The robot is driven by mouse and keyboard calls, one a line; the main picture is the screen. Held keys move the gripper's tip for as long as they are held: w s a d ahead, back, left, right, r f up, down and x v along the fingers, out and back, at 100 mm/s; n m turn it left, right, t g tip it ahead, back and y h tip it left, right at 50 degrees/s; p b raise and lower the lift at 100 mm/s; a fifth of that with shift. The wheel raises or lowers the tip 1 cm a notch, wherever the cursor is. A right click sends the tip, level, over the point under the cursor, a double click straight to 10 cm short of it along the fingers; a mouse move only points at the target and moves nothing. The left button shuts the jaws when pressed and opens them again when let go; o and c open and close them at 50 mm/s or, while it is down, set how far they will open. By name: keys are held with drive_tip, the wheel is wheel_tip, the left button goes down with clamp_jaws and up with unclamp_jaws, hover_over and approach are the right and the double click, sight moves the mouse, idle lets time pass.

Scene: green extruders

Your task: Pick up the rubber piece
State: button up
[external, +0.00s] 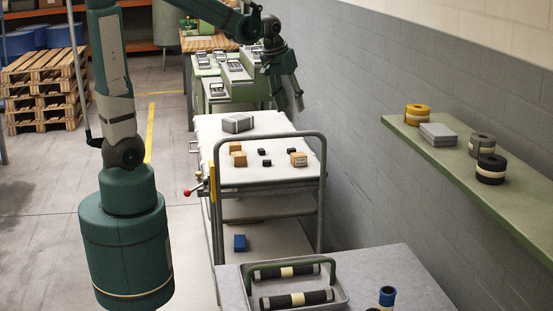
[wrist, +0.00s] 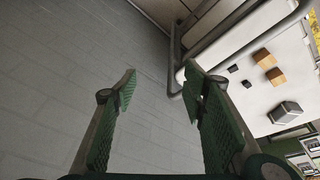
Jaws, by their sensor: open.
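Two small black pieces lie on the white top of a cart: one black piece (external: 262,151) and, just nearer the camera, another black piece (external: 265,162). Either could be the rubber piece; I cannot tell the material. In the wrist view two dark pieces, one (wrist: 247,84) and another (wrist: 233,68), show at the right.
Tan blocks (external: 298,158) (external: 239,158) and a grey box (external: 238,122) share the cart top. A cart rail (external: 325,175) rises at its near end. The wall stands close on the right, with a green shelf (external: 465,165) holding rolls.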

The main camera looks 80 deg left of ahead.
drive_tip(key=w+a+f+n+g+b, duration=0.1)
drive_tip(key=a+f+n, duration=0.1)
drive_tip(key=a+f, duration=0.6)
drive_tip(key=w+a+f+n+g+b, duration=0.15)
drive_tip(key=a+f, duration=0.25)
drive_tip(key=a, duration=0.7)
drive_tip(key=n+h+b, duration=0.1)
drive_tip(key=n+b, duration=0.2)
drive_tip(key=n, duration=0.2)
hover_over(266, 161)
drive_tip(key=shift+m+g, duration=0.25)
drive_tip(key=shift+g, duration=0.1)
wheel_tip(266, 161, down, 16)
drive_tip(key=shift+a+f, duration=0.15)
drive_tip(key=shift+f, duration=1.3)
drive_tip(key=shift+w+a+f+b, duration=0.1)
drive_tip(key=shift+f+b, duration=0.1)
drive_tip(key=shift+f, duration=0.65)
drive_tip(key=shift+w+d+f+b, duration=0.1)
drive_tip(key=shift+f+b, duration=0.1)
drive_tip(key=shift+f, duration=0.7)
drive_tip(key=shift+w+a+f+b, duration=0.1)
drive_tip(key=shift+f+b, duration=0.1)
drive_tip(key=shift+f, duration=0.65)
